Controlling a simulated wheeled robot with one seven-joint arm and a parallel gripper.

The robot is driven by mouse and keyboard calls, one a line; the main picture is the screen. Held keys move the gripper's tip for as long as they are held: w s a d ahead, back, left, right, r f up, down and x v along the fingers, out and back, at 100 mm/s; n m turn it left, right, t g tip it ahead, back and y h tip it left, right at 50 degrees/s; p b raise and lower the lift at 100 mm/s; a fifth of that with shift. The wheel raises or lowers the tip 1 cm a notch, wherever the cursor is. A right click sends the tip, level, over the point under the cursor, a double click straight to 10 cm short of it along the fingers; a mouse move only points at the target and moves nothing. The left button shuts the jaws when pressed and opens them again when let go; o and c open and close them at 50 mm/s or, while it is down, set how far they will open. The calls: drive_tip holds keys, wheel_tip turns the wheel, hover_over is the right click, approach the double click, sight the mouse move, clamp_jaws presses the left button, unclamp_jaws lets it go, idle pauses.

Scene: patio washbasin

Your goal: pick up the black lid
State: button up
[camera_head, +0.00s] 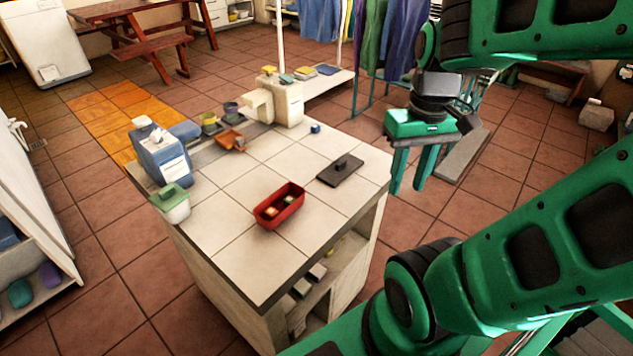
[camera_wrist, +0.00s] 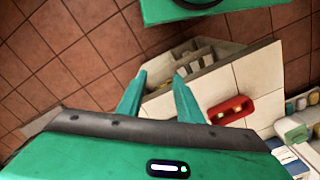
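The black lid (camera_head: 340,169) is a flat dark rectangle with a small raised knob. It lies on the tiled counter (camera_head: 236,212), near the right edge, in the head view. My gripper (camera_head: 408,188) is green, with its fingers pointing down. In the head view it appears to the right of the lid and the counter edge, apart from both. In the wrist view its two fingers (camera_wrist: 159,77) are spread with nothing between them. I cannot make out the lid in the wrist view; the gripper body covers the lower part.
A red tray (camera_head: 271,217) with small items stands left of the lid; it also shows in the wrist view (camera_wrist: 241,119). A small blue cube (camera_head: 315,128) lies behind the lid. A blue container (camera_head: 163,158) and a green-lidded jar (camera_head: 174,210) stand at the left edge.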

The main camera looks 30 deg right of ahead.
drive_tip(key=w+d+n, duration=0.2)
drive_tip(key=w+n, duration=0.9)
drive_tip(key=w, duration=0.1)
drive_tip(key=n, duration=1.4)
approach(341, 162)
wheel_tip(341, 162, down, 8)
drive_tip(key=shift+f, duration=0.25)
clamp_jaws()
